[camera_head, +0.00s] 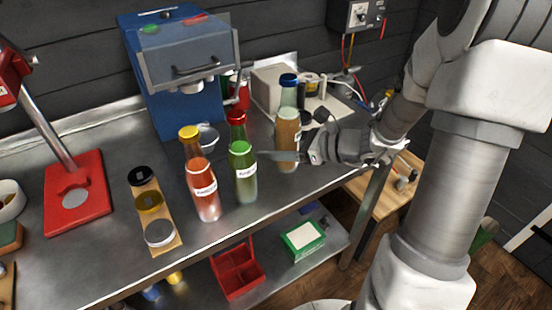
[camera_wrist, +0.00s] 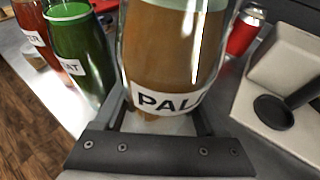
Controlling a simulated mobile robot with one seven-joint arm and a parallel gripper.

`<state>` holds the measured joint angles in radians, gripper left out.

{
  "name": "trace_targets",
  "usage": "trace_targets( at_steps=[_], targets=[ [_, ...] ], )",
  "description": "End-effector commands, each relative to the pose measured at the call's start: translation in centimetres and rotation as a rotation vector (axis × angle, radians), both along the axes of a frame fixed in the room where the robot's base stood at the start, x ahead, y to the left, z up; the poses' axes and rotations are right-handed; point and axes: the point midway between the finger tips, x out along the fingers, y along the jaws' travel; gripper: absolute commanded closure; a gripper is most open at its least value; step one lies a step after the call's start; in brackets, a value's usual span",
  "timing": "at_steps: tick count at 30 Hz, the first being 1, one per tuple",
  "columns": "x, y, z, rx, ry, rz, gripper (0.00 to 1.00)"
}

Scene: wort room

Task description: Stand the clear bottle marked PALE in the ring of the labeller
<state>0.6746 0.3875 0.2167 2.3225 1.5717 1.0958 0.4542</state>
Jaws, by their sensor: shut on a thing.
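The clear bottle marked PALE (camera_head: 287,128) has a blue cap and amber liquid. It stands upright near the bench's right end. I cannot tell if the base touches the bench. The labeller seems to be the cream machine (camera_head: 276,83) behind the bottle, with a pale base. A black round part (camera_wrist: 273,111) on that base may be its ring.
A red can (camera_wrist: 245,31) stands beside the labeller. The blue machine (camera_head: 178,90) is at the back.

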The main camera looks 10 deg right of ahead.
Motion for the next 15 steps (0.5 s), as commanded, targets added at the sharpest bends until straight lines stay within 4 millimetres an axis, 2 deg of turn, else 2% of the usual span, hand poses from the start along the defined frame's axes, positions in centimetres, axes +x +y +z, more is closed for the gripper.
trace_targets(
  at_steps=[9, 15],
  targets=[
    [0.0, 0.0, -3.8, 0.004, 0.000, -0.001, 1.00],
    [0.0, 0.0, -3.8, 0.002, -0.002, 0.000, 1.00]
  ],
)
